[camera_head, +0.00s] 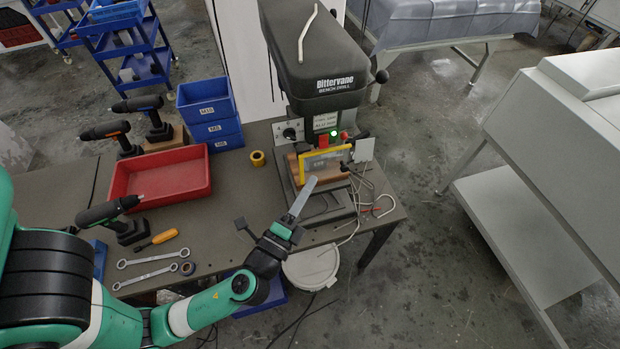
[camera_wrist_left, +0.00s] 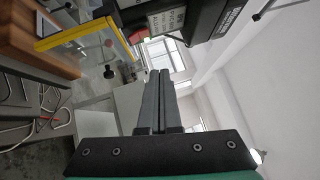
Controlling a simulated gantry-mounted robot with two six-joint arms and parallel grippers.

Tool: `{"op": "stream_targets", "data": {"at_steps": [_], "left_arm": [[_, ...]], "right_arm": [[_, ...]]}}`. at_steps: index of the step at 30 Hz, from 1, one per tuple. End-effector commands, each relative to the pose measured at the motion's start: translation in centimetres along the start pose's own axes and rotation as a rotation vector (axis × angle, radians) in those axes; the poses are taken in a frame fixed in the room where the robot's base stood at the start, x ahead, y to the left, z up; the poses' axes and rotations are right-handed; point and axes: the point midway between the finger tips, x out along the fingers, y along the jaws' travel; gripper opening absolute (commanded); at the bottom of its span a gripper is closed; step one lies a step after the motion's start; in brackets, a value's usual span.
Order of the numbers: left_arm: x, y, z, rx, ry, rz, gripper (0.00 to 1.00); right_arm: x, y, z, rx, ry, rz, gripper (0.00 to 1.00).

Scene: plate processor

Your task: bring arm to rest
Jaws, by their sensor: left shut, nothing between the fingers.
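My left arm reaches in from the lower left in the head view. Its left gripper (camera_head: 312,182) points up and to the right, over the front of the bench drill (camera_head: 318,60). The long grey fingers are together with nothing between them. In the left wrist view the left gripper (camera_wrist_left: 160,76) also shows shut and empty, with the drill's yellow guard frame (camera_wrist_left: 82,30) to the upper left. I cannot tell from these views how far the fingertips are from the drill's base. My right gripper is not in view.
A red tray (camera_head: 160,192), blue bins (camera_head: 208,110) and several cordless drills stand on the workbench (camera_head: 228,190). Wrenches (camera_head: 152,257) lie near its front edge. Loose cables (camera_head: 375,207) hang right of the drill. A white bucket (camera_head: 312,266) stands below the edge.

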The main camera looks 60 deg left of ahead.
Motion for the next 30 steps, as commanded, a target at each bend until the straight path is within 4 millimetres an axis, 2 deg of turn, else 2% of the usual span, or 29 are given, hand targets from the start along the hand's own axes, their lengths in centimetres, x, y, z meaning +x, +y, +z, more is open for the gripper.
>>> {"op": "stream_targets", "data": {"at_steps": [6,24,26,28,29,30], "left_arm": [[-0.7,-0.1,-0.2,0.0,0.005,-0.001,0.0],[-0.6,-0.3,-0.2,-0.003,0.003,-0.003,0.0],[-0.1,-0.9,-0.3,-0.016,-0.003,-0.019,0.0],[1.1,-2.9,-0.7,-0.053,-0.02,-0.062,0.0],[1.9,-4.2,-0.9,-0.078,-0.03,-0.091,0.0],[3.1,-6.5,-1.0,-0.122,-0.047,-0.138,0.0]], "right_arm": [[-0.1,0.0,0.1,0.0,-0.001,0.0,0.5],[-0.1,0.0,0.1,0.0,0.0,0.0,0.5],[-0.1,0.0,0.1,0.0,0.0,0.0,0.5],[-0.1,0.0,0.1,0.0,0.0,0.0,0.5],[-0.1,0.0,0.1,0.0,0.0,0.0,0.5],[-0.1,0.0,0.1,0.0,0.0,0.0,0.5]]}}
